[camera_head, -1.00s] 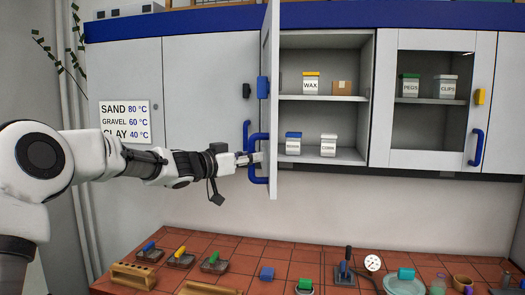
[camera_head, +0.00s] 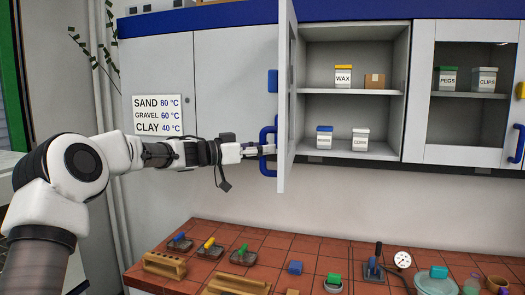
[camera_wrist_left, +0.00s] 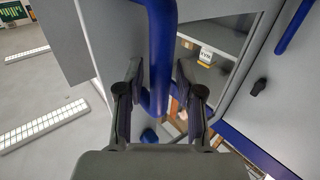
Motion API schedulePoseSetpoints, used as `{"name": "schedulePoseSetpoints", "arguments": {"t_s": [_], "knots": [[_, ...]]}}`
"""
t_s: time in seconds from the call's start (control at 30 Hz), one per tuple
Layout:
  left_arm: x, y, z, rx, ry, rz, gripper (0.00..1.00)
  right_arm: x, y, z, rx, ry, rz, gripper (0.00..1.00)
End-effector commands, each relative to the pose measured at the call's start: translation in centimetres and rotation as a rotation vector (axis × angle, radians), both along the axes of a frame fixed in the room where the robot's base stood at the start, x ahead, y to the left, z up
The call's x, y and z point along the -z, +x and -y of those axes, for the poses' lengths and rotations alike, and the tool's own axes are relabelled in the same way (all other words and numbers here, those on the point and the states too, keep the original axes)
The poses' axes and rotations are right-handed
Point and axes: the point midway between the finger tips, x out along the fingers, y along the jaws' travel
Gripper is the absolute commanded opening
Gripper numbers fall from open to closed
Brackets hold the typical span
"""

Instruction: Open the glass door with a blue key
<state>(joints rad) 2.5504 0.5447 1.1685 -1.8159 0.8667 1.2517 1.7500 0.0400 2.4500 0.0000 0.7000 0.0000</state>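The swung-out door (camera_head: 286,120) stands almost edge-on to my head camera, left of the open shelves. Its blue key (camera_head: 273,80) sits above its blue handle (camera_head: 265,150). The left wrist view shows the handle (camera_wrist_left: 161,50) running down between my fingers. My left gripper (camera_head: 262,150) is around the handle; its two fingers (camera_wrist_left: 160,100) stand apart with gaps beside the bar, so it looks open. Whether one finger touches the bar is hard to tell. My right gripper is out of view.
The open cabinet holds a WAX jar (camera_head: 343,77), a brown box (camera_head: 374,81) and two jars below. A glass-fronted door (camera_head: 468,95) with a yellow key (camera_head: 520,90) is shut at right. Tools and blocks stand on the tiled bench (camera_head: 240,272). A sign (camera_head: 158,115) hangs left.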

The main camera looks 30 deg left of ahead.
Motion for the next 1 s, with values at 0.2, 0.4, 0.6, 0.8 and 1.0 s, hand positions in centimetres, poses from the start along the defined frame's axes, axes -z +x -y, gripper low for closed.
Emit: {"name": "schedulePoseSetpoints", "arguments": {"t_s": [0.2, 0.4, 0.6, 0.8, 1.0], "knots": [[0.2, 0.0, 0.0, 0.001, 0.001, -0.003, 0.45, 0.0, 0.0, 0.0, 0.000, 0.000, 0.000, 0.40], [0.2, -0.8, -0.7, -0.001, -0.003, -0.003, 0.45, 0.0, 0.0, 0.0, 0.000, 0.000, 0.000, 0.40], [0.1, -4.5, -3.4, -0.001, -0.005, 0.000, 0.45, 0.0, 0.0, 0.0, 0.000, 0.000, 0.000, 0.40], [0.1, -8.3, -6.1, 0.000, -0.003, 0.000, 0.45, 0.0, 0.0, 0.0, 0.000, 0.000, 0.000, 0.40], [0.2, -9.6, -7.0, 0.001, 0.000, -0.002, 0.45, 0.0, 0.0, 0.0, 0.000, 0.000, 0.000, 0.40]]}}
